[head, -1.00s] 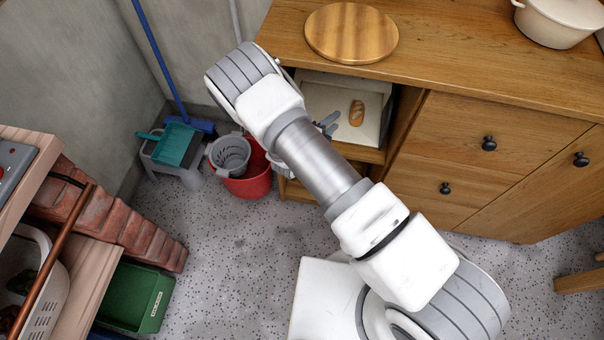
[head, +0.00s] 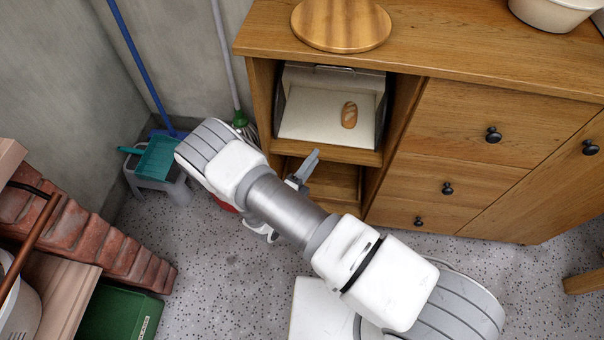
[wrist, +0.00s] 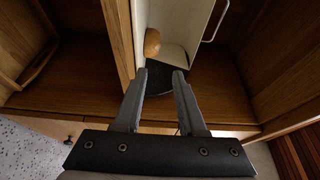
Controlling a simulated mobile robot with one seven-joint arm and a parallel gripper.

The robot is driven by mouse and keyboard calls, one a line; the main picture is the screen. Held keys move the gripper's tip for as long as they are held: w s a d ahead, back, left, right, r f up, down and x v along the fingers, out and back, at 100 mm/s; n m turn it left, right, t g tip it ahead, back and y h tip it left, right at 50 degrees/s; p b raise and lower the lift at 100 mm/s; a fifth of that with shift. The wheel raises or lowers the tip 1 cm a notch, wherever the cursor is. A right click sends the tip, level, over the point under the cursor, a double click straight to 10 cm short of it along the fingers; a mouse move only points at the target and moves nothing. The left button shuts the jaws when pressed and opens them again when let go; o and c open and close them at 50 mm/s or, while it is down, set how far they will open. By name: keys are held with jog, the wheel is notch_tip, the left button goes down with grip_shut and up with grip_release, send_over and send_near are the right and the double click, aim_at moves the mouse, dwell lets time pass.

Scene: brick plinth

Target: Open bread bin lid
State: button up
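The bread bin (head: 300,122) is a pale box in the upper open compartment of the wooden cabinet. Its front is open and a brown loaf (head: 349,115) shows on its pale floor. The lid (head: 325,78) appears raised at the top, with its bar handle (head: 335,68) along the upper edge. In the wrist view the loaf (wrist: 152,42) and the handle (wrist: 215,20) show beyond the fingers. My gripper (wrist: 160,76) is open, with nothing between its fingertips. In the head view my gripper (head: 303,168) is below and in front of the bin, partly hidden by my arm.
The cabinet (head: 500,150) has drawers with dark knobs to the right. A round wooden board (head: 340,22) and a pale pot (head: 555,12) stand on top. A grey stool with a teal dustpan (head: 156,158) and a red bucket (head: 224,204) are at left. Speckled floor (head: 215,270) is clear in front.

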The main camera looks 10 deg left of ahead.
jog(key=shift+p+v, duration=0.35)
jog(key=shift+v, duration=2.3)
